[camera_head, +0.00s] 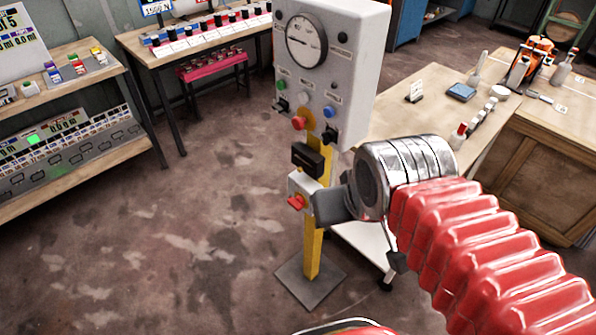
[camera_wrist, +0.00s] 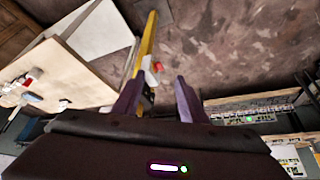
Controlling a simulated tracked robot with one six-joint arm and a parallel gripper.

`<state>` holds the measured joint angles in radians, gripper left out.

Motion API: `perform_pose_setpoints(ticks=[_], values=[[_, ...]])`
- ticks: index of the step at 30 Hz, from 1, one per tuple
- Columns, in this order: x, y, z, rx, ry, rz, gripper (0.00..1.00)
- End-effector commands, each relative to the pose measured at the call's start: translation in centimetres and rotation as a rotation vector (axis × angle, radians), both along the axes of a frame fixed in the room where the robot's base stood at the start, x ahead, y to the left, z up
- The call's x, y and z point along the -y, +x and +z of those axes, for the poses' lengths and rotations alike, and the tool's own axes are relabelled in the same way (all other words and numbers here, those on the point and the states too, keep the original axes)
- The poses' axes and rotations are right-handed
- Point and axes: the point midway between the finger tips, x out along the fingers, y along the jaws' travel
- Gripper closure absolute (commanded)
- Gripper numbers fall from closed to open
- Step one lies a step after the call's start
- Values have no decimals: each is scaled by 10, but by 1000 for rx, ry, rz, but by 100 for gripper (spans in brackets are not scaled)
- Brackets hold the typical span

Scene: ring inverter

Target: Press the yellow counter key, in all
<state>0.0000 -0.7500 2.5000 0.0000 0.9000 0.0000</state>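On the far-left bench in the head view, a grey block carries a row of coloured keys, one of them a small yellow key (camera_head: 96,50). Whether it is the counter key I cannot tell; its lettering is too small to read. My gripper (camera_head: 318,183) is far to the right of it, in front of the yellow post. In the wrist view my gripper (camera_wrist: 158,97) has its two dark fingers spread apart with nothing held between them. The yellow key cannot be made out in the wrist view.
The yellow post (camera_head: 312,255) carries a grey gauge panel (camera_head: 345,65) and a red button (camera_head: 297,202), close to my gripper. A wooden bench (camera_head: 395,115) stands at right. Open floor (camera_head: 170,240) lies at left.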

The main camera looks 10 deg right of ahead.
Motion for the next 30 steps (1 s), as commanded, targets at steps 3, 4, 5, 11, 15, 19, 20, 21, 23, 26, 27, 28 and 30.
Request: perform_pose_setpoints(ticks=[3,4,5,11,15,19,20,21,23,26,27,28,30], values=[[0,0,0,0,0,0,70],[0,0,0,0,0,0,72],[0,0,0,0,0,0,74],[0,0,0,0,0,0,89],[0,0,0,0,0,0,98],[0,0,0,0,0,0,100],[0,0,0,0,0,0,100],[0,0,0,0,0,0,100],[0,0,0,0,0,0,100],[0,0,0,0,0,0,100],[0,0,0,0,0,0,100],[0,0,0,0,0,0,100],[0,0,0,0,0,0,100]])
